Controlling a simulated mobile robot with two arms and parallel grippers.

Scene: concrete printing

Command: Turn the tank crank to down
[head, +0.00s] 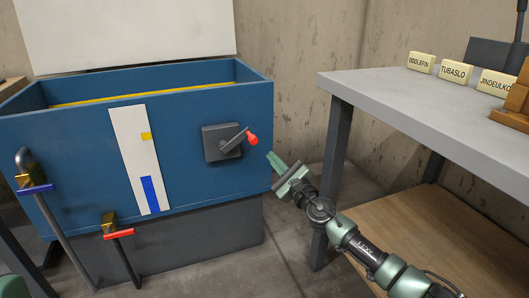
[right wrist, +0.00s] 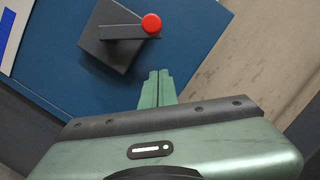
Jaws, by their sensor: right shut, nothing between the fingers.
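The tank (head: 80,140) is a blue open-topped box on a dark base at the left of the head view. Its crank (head: 235,142) sits on a dark square plate on the front face, with the arm pointing up and right to a red knob (head: 252,139). The crank's red knob also shows in the right wrist view (right wrist: 151,23). My right gripper (head: 271,155) is shut and empty, a little right of and below the knob, apart from it. Its closed fingers (right wrist: 158,86) point toward the crank plate in the wrist view.
A white gauge strip (head: 128,148) with blue and yellow marks is on the tank front. A pipe with a blue lever (head: 36,188) and one with a red lever (head: 118,234) stand at left. A grey table (head: 400,95) with labelled blocks stands at right.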

